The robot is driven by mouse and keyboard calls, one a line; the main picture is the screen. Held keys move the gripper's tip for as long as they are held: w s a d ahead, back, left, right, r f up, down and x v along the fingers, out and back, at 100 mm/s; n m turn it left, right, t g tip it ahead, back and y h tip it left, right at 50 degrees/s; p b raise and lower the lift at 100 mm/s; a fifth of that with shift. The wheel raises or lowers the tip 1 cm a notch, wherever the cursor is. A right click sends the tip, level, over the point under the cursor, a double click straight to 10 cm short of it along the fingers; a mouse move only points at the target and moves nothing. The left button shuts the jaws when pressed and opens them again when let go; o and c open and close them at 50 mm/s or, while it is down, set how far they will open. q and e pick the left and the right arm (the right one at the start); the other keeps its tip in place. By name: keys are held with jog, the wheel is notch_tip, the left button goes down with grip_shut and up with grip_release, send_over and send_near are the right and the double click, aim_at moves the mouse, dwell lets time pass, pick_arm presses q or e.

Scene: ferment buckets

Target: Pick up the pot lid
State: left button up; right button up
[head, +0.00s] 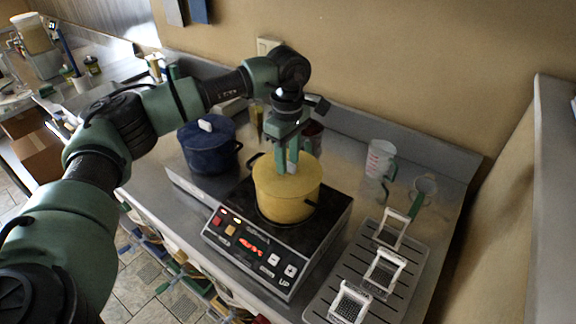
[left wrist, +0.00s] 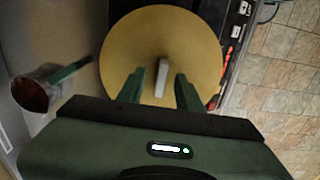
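A yellow pot (head: 288,206) stands on the black hot plate, with its yellow pot lid (head: 266,176) on top. In the left wrist view the lid (left wrist: 150,38) is a round disc with a white bar handle (left wrist: 162,78) in the middle. My left gripper (head: 288,162) points down over the lid. Its two green fingers (left wrist: 157,88) are spread on either side of the handle, with gaps visible on both sides. Whether the fingertips touch the lid is unclear. My right gripper is not in view.
A blue pot (head: 208,152) with a white handle stands to the left. The hot plate (head: 238,241) has buttons and a red display. A clear measuring jug (head: 379,160) and a slotted tray (head: 325,296) with white wire frames are to the right. A wall rises behind the counter.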

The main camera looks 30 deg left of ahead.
pick_arm(q)
grip_shut()
